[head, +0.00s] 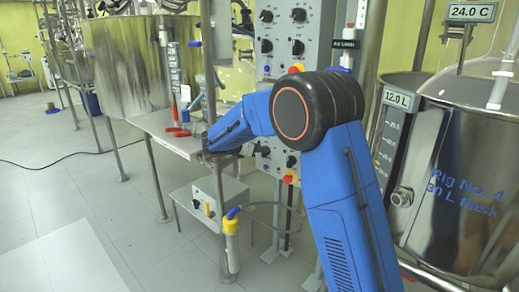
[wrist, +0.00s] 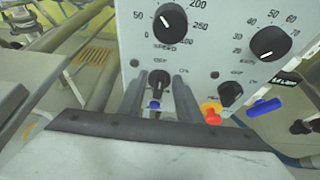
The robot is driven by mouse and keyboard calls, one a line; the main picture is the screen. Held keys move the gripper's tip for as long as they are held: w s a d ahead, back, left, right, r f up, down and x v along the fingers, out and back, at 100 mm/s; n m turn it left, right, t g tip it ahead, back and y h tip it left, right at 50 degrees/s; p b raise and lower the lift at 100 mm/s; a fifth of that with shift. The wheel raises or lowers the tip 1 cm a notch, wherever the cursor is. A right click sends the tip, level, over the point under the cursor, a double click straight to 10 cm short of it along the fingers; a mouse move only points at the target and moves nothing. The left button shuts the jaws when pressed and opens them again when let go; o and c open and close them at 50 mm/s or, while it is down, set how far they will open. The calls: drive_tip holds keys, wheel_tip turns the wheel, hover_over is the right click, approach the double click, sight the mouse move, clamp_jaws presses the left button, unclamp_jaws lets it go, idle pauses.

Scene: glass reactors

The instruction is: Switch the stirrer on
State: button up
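In the wrist view, a grey control panel (wrist: 211,60) carries a large black dial (wrist: 170,20) marked SPEED. Below it is a small black knob (wrist: 158,79), its pointer close to upright. My gripper (wrist: 160,88) is open, with one grey finger on each side of this small knob. Narrow gaps seem to show between fingers and knob; contact cannot be told. A blue piece (wrist: 154,105) shows below the knob between the fingers. In the head view my arm hides the lower panel, and my fingertips cannot be made out.
A second large dial (wrist: 272,40), another small knob (wrist: 230,92) and a yellow-and-red fitting (wrist: 211,112) are right of my fingers. Open floor (head: 45,190) lies at left.

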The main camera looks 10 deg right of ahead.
clamp_jaws()
drive_tip(key=shift+s+d, duration=0.1)
drive_tip(key=m+t, duration=0.1)
drive_tip(key=m, duration=0.1)
drive_tip(key=s+d+f+m+t+y, duration=0.1)
drive_tip(key=m+t, duration=0.1)
drive_tip(key=m, duration=0.1)
drive_tip(key=s+m+t+y, duration=0.1)
drive_tip(key=m+t, duration=0.1)
drive_tip(key=m, duration=0.1)
drive_tip(key=shift+d+f, duration=0.2)
drive_tip(key=shift+f, duration=0.1)
idle(0.6)
drive_tip(key=shift+m, duration=0.3)
